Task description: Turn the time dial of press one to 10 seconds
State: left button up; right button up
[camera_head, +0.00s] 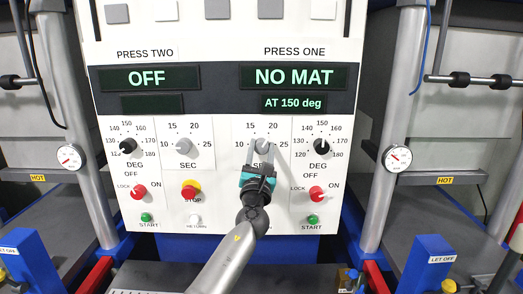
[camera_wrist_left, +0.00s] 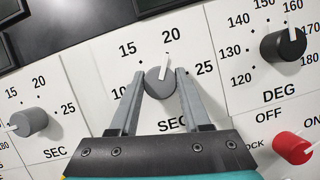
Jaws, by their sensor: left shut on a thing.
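The grey time dial of press one (camera_head: 263,146) sits on the white control panel (camera_head: 213,120) above a partly hidden SEC label. In the left wrist view the dial (camera_wrist_left: 160,80) stands between the two fingers of my left gripper (camera_wrist_left: 161,74), which is shut on its sides. Its white pointer is tilted slightly right of straight up, roughly toward the 20 mark. In the head view my left gripper (camera_head: 262,160) reaches up to the dial from below and covers its lower part. My right gripper is not in view.
The DEG dial of press one (camera_head: 322,146) is close to the right, with a red switch (camera_head: 316,193) below. The press one display (camera_head: 293,77) reads NO MAT, AT 150 deg.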

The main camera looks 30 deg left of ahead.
pick_arm(q)
grip_shut()
jog(key=shift+f, duration=0.1)
